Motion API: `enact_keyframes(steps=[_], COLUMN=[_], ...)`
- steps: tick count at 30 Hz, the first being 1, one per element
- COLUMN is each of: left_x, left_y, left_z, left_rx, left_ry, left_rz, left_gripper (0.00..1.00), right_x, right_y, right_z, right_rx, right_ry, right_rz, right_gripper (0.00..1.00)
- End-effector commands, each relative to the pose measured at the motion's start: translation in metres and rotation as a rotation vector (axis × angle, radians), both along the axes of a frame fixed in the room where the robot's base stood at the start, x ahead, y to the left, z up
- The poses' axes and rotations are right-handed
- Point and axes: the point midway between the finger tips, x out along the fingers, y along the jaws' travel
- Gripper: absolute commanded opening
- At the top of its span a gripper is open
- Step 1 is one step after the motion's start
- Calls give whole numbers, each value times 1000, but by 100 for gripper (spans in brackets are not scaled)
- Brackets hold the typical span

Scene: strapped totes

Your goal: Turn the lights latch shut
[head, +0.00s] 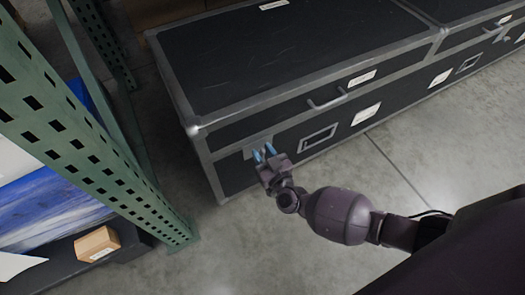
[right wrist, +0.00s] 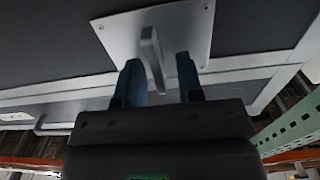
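A large black case (head: 300,55) with grey metal edging stands on the floor in the head view. A latch plate (head: 250,148) shows on its front near the left corner, partly behind my right gripper. In the right wrist view the bright metal plate (right wrist: 180,32) carries a grey latch lever (right wrist: 152,50). My right gripper (head: 264,151) is at the plate. Its two blue fingers (right wrist: 158,62) are apart, one on each side of the lever, with visible gaps. No label reading "lights" is legible. My left gripper is not in view.
A green perforated rack post (head: 120,180) stands close left of the case, with a small cardboard box (head: 97,244) on the low shelf. A handle (head: 327,101) and a framed recess (head: 318,137) lie right of the latch. Another case (head: 480,35) adjoins at right.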

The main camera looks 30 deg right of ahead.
Motion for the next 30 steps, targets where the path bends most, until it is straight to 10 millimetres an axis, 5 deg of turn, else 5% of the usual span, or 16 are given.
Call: enact_keyframes(steps=[7,20,30], left_x=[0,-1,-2], left_y=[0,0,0], left_z=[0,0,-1], left_rx=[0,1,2], left_ry=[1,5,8], left_rz=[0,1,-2], left_gripper=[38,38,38], right_x=[0,0,0], right_y=[0,-1,-5], right_z=[0,0,-1], right_rx=[0,63,318], right_ry=[0,2,12], right_rz=[0,-1,-1], right_gripper=[0,0,0])
